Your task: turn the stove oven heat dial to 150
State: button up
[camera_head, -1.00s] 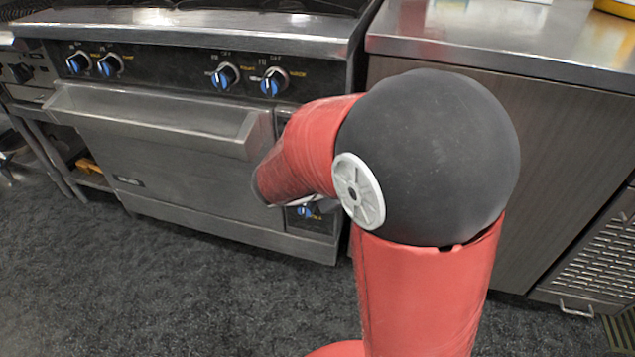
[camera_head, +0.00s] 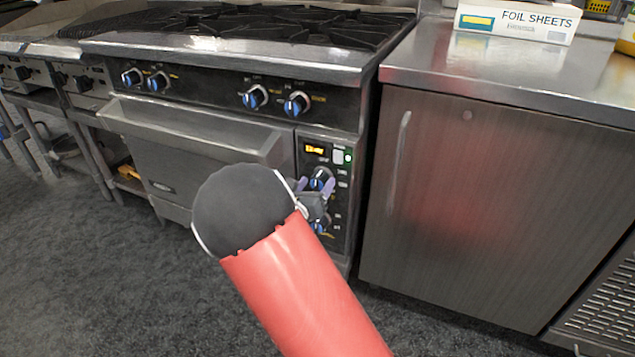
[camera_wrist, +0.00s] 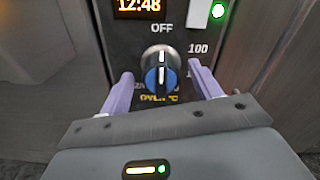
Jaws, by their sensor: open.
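The oven heat dial (camera_wrist: 160,72) is a silver and blue knob on the black control panel (camera_wrist: 120,45). Its white line stands upright, in line with the OFF mark above it. The 100 mark is at its upper right, and the number below that is partly hidden by a finger. My gripper (camera_wrist: 160,82) is open, with one purple finger on each side of the dial. I cannot tell whether either finger touches it. In the head view the dial (camera_head: 320,176) shows just beyond my gripper (camera_head: 316,186).
An orange display (camera_head: 314,149) and a green light (camera_head: 348,157) are above the dial. A lower dial (camera_head: 321,225) is partly behind my gripper. The oven door handle (camera_head: 190,130) juts out to the left. A steel-topped cabinet (camera_head: 470,200) stands right of the stove.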

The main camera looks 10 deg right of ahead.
jog(key=shift+x, duration=0.8)
jog(key=c, duration=1)
jog(key=shift+o, duration=0.2)
jog(key=shift+f+b, duration=0.1)
jog(key=shift+b, duration=0.2)
